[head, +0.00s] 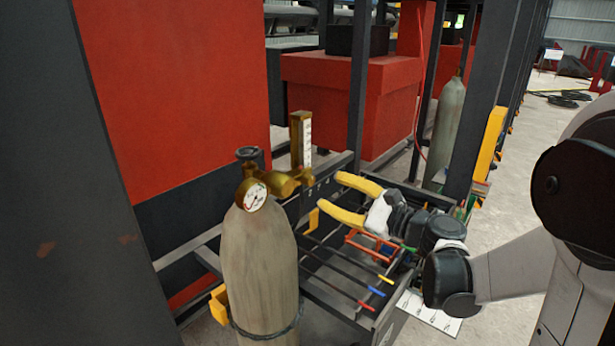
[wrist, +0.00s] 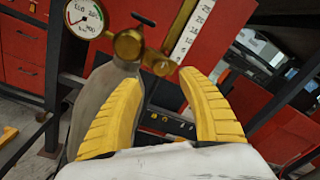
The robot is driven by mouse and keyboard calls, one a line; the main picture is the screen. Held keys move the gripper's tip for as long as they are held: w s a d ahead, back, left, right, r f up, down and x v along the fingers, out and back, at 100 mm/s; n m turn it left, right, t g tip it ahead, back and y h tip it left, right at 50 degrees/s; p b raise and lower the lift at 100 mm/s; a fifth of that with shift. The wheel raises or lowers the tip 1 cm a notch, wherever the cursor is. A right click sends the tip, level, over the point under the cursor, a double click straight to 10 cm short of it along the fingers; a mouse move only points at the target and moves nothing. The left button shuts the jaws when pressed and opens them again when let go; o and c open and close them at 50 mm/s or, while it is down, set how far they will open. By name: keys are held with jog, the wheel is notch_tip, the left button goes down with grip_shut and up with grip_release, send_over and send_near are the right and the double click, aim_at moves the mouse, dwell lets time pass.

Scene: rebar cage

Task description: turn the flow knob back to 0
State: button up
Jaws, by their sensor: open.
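A grey gas cylinder (head: 260,262) stands upright left of my gripper, with a brass regulator and a round white gauge (head: 256,197) on top. A brass flowmeter with a white scale (head: 307,138) rises from the regulator's right end. A small brass part that looks like the flow knob (head: 307,177) is at its foot; the wrist view shows it too (wrist: 163,66). My gripper (head: 331,192) has yellow fingers, spread open and empty. In the wrist view the fingertips (wrist: 162,78) lie on either side of the knob, apparently short of it. The knob's setting cannot be read.
A dark rack (head: 335,312) with coloured rods lies below my gripper. A dark post (head: 359,90) stands behind it. Another cylinder (head: 449,125) stands further back. A large red and dark panel (head: 175,90) is behind the near cylinder. Open floor lies at the right.

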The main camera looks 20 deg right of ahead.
aim_at(312, 182)
jog(key=x, duration=0.7)
jog(key=shift+w, duration=0.15)
jog(key=shift+c, duration=0.2)
grip_shut()
